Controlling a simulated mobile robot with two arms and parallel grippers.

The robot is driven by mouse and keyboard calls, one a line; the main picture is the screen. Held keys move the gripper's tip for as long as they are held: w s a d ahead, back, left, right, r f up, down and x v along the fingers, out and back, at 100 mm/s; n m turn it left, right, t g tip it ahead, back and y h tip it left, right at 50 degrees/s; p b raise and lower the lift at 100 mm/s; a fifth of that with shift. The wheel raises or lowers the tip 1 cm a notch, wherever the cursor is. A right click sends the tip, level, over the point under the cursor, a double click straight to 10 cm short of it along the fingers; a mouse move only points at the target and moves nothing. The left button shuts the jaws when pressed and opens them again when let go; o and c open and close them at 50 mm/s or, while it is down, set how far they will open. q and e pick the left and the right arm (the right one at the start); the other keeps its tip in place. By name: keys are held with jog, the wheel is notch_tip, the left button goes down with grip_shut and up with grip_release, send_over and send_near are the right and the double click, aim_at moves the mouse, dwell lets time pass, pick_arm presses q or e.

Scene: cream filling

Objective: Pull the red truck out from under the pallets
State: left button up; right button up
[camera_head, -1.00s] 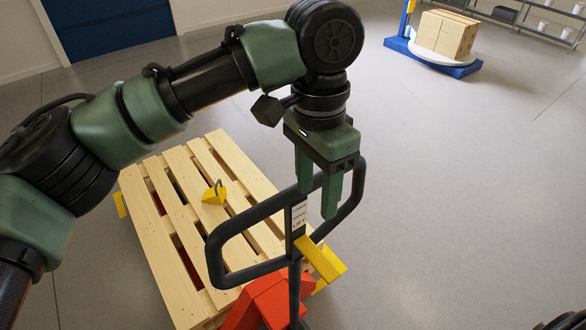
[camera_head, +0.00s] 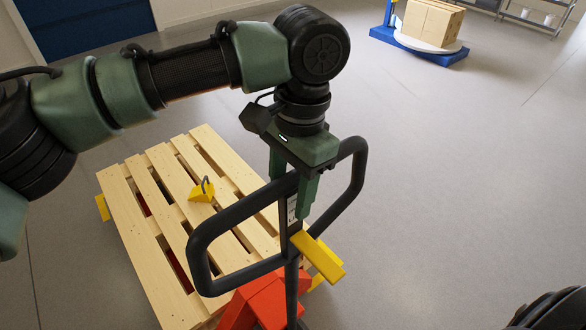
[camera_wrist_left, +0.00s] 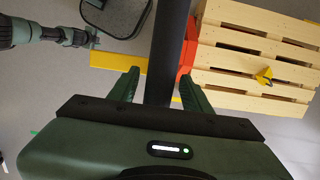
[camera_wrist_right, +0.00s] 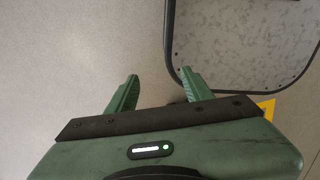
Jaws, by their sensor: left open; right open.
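The red pallet truck (camera_head: 262,303) stands at the near end of the wooden pallet (camera_head: 140,225), mostly hidden beneath it. Its black loop handle (camera_head: 205,236) rises on a dark shaft, with a yellow lever (camera_head: 318,256) below the grip. My left gripper (camera_head: 292,190) is open and pointing down at the handle's middle. In the left wrist view a dark handle bar (camera_wrist_left: 166,45) passes between its open fingers (camera_wrist_left: 158,92); I cannot tell if they touch it. My right gripper (camera_wrist_right: 160,92) is open and empty above the floor.
A yellow hooked block (camera_head: 202,190) sits on the pallet. Cartons (camera_head: 430,22) stand on a blue-based turntable (camera_head: 418,52) at the far right, beside shelving. Grey floor right of the pallet is clear. A blue door (camera_head: 85,22) is at the back left.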

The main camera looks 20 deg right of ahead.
pick_arm(q)
jog(key=shift+s+a+f, duration=0.1)
jog(key=shift+f, duration=0.6)
jog(key=shift+s+a+f, duration=0.1)
jog(key=shift+f, duration=0.55)
grip_shut()
jog(key=shift+w+r, duration=0.1)
jog(key=c, duration=0.6)
grip_release()
jog(key=shift+d, duration=0.1)
grip_shut()
jog(key=shift+p, duration=0.3)
